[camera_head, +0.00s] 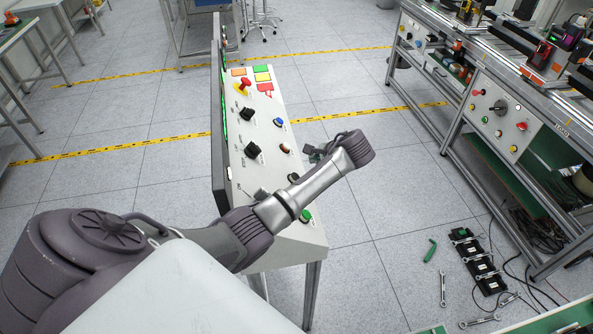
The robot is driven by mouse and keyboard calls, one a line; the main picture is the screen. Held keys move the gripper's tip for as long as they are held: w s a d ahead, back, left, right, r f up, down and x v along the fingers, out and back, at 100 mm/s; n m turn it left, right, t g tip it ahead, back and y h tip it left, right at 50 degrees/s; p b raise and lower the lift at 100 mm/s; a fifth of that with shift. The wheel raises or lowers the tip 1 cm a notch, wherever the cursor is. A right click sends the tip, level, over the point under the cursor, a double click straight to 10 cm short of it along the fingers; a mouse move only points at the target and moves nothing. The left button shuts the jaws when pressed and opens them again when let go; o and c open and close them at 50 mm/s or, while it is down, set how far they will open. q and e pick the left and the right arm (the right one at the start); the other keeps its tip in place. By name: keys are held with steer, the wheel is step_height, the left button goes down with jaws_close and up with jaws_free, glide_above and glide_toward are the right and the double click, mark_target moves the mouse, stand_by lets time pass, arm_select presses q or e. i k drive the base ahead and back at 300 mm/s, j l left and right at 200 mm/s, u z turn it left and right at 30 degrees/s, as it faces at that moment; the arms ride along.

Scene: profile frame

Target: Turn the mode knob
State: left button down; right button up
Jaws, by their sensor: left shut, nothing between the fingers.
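A light control panel (262,125) slants on a stand in the middle of the view. It carries two black knobs, an upper one (246,114) and a lower one (252,149); I cannot read which is labelled as the mode knob. My left arm reaches across the lower part of the panel and hides some of its controls. My left gripper (316,153) is small and partly hidden by its wrist, just right of the panel's edge. It is shut and empty, apart from both knobs. My right gripper is out of view.
The panel also has a red emergency button (245,84) and coloured buttons. A workbench (505,118) with its own controls stands at right.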

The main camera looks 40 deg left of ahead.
mark_target(252, 150)
steer(key=k+l, duration=0.75)
steer(key=k, duration=0.1)
